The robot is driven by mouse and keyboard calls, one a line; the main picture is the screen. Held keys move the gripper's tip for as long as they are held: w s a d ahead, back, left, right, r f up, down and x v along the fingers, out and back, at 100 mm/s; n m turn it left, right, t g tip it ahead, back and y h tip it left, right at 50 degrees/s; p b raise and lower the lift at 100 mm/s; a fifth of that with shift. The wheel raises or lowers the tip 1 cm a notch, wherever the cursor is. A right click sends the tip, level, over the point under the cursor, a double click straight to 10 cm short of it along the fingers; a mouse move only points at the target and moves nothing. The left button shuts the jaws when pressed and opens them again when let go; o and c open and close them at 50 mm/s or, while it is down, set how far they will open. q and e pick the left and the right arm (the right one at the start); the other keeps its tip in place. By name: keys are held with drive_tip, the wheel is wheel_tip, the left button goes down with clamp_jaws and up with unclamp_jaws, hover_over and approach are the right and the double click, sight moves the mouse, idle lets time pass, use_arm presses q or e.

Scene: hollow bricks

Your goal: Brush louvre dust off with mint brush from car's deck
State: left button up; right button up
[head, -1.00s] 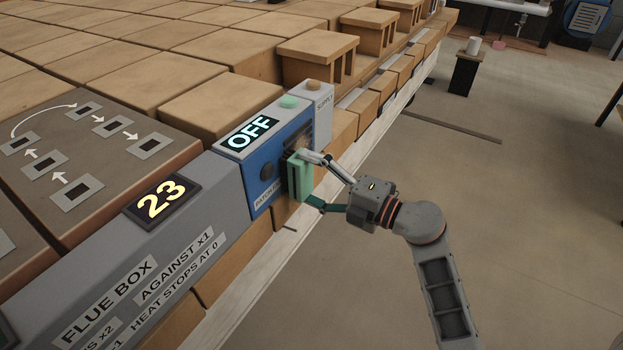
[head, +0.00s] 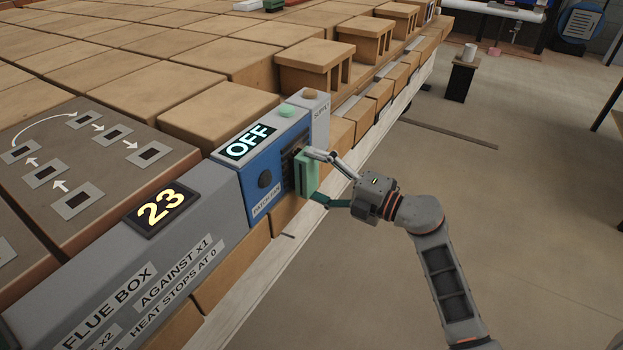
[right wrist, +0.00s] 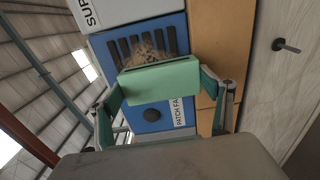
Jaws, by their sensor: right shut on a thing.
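The mint brush (head: 308,173) is held in my right gripper (head: 321,178), whose fingers are closed on its sides. It stands against or just in front of the louvre on the blue patch fan box (head: 262,183). In the right wrist view the mint brush (right wrist: 160,78) covers the lower part of the dark-slatted louvre (right wrist: 140,46). Tan dust (right wrist: 145,52) shows on the slats above the brush. I cannot tell whether the bristles touch the slats. The car's deck and my left gripper are not clearly in view.
The box display (head: 247,141) reads OFF, with a green button (head: 286,111) on top. A grey flue box (head: 125,262) with a display reading 23 (head: 160,207) adjoins it. Tan hollow bricks (head: 315,62) fill the left and back. Open floor (head: 540,220) lies to the right.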

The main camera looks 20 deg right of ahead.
drive_tip(key=shift+w+d+r+p, duration=0.25)
drive_tip(key=shift+w+d+r, duration=0.15)
drive_tip(key=shift+w+d, duration=0.4)
drive_tip(key=shift+w+d+r+p, duration=0.2)
drive_tip(key=shift+w+d+r, duration=0.25)
drive_tip(key=shift+w+d, duration=0.35)
drive_tip(key=shift+w+d+r+p, duration=0.25)
drive_tip(key=shift+w+d+r, duration=0.25)
drive_tip(key=shift+d, duration=0.45)
use_arm(q)
wheel_tip(320, 180, up, 7)
drive_tip(key=w+t+p, duration=0.1)
drive_tip(key=w+p, duration=0.1)
drive_tip(key=w, duration=0.1)
drive_tip(key=shift+r, duration=0.2)
use_arm(e)
drive_tip(key=a, duration=0.1)
drive_tip(key=s+a, duration=0.1)
drive_tip(key=s, duration=0.1)
drive_tip(key=shift+s+a+f, duration=0.1)
drive_tip(key=shift+a+f, duration=0.15)
drive_tip(key=shift+a, duration=0.15)
